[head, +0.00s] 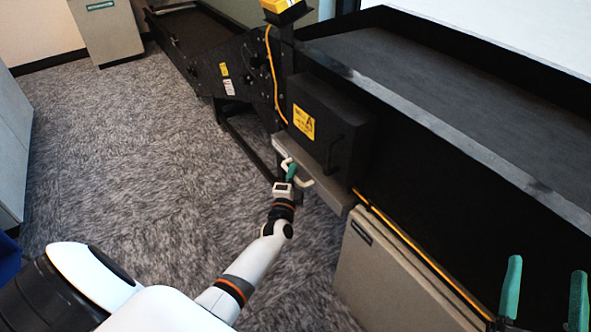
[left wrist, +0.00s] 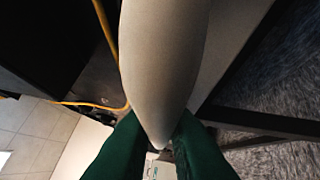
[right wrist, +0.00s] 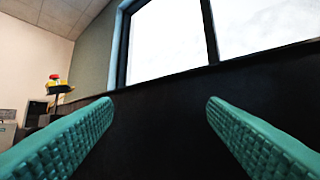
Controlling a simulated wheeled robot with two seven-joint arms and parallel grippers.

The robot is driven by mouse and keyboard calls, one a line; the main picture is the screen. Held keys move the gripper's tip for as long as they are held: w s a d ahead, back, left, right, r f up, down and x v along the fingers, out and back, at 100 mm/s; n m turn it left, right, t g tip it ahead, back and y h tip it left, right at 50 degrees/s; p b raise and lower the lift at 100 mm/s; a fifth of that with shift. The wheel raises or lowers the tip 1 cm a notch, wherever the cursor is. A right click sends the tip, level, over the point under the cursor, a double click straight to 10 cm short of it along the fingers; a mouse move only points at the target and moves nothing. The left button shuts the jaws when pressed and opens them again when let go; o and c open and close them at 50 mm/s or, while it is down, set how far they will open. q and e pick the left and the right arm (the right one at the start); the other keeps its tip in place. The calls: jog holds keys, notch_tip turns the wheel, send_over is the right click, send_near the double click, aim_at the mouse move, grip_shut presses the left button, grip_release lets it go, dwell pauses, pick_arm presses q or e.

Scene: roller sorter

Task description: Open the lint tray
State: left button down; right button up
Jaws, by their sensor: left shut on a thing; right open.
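The lint tray (head: 338,196) is a grey, shallow slab under a black box (head: 332,120) on the side of the sorter. A pale bar handle (head: 305,181) stands out from its front. My left gripper (head: 291,171) is at this handle, its green fingers shut on it. In the left wrist view the handle (left wrist: 168,60) looms large and beige between the green fingers (left wrist: 160,148). Whether the tray is pulled out at all is hard to tell. My right gripper (head: 546,268) is open and empty at the lower right; its fingers also show apart in the right wrist view (right wrist: 160,104).
The black sorter bed (head: 430,80) runs along the right, with a grey panel (head: 390,280) below it. A black conveyor (head: 200,40) extends at the back left. The carpet (head: 130,160) left of the tray is clear.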

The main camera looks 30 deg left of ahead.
notch_tip(320, 180, down, 9)
jog(key=d+g+h+p, duration=0.1)
jog(key=g+h+p, duration=0.15)
jog(key=g, duration=0.45)
pick_arm(q)
jog(key=s+a+p, duration=0.3)
jog(key=s+a, duration=0.1)
jog(key=s, duration=0.7)
jog(key=s+a+p, duration=0.4)
jog(key=s+a, duration=0.1)
jog(key=s, duration=0.5)
jog(key=shift+s, duration=0.4)
pick_arm(e)
jog(key=s+d+f+m+g+h, duration=0.1)
jog(key=s+d+f+g+h, duration=0.2)
jog(key=s+f+g, duration=0.9)
jog(key=shift+s+d, duration=0.65)
jog(key=shift+d, duration=0.6)
jog(key=shift+f, duration=0.1)
pick_arm(q)
jog(key=c, duration=1.7)
grip_release()
